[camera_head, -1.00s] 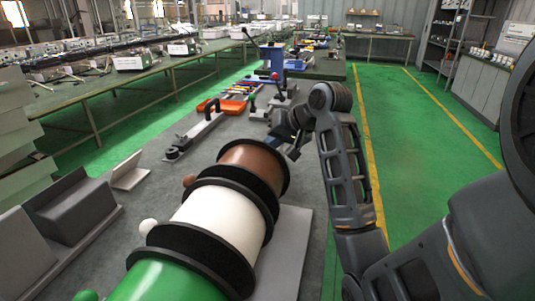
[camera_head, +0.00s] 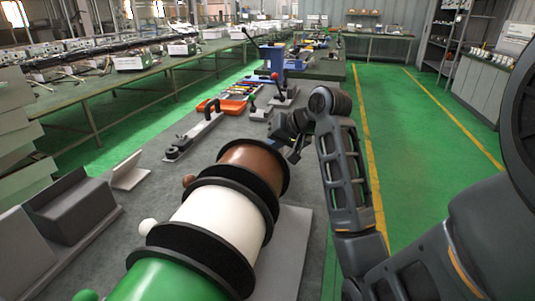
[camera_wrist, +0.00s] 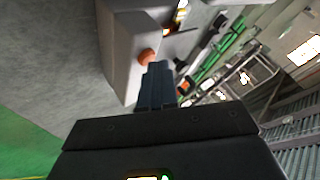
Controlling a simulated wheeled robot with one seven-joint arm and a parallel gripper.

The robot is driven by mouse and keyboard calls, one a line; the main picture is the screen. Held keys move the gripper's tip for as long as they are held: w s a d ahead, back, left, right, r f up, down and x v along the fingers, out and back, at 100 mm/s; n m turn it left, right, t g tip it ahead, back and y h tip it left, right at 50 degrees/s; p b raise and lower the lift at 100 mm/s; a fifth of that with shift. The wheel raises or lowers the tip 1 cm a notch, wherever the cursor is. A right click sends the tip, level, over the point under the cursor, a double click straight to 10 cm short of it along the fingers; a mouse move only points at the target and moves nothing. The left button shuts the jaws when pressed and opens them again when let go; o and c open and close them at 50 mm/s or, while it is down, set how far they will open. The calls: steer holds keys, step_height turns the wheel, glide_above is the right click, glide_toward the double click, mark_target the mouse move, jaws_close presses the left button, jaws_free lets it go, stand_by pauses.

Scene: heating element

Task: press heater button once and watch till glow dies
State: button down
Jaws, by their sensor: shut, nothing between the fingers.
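In the wrist view, a light grey block (camera_wrist: 118,52) carries a round orange button (camera_wrist: 147,57) on its face. My gripper (camera_wrist: 156,68) is shut and empty, with its dark blue fingertips right beside the button. I cannot tell whether they touch it. In the head view, my gripper (camera_head: 294,153) shows small and dark just beyond the brown spool, and the block and button cannot be made out there. A heating element or its glow cannot be clearly identified in either view.
Large spools in brown (camera_head: 250,157), white (camera_head: 223,215) and green (camera_head: 165,282) stand in the foreground of the grey bench. Green floor is open to the right.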

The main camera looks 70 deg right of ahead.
steer(key=shift+r, duration=0.15)
steer(key=shift+r+p, duration=0.75)
steer(key=shift+p, duration=0.45)
step_height(320, 180, up, 5)
steer(key=p, duration=0.5)
steer(key=shift+p, duration=0.3)
steer(key=shift+s, duration=0.15)
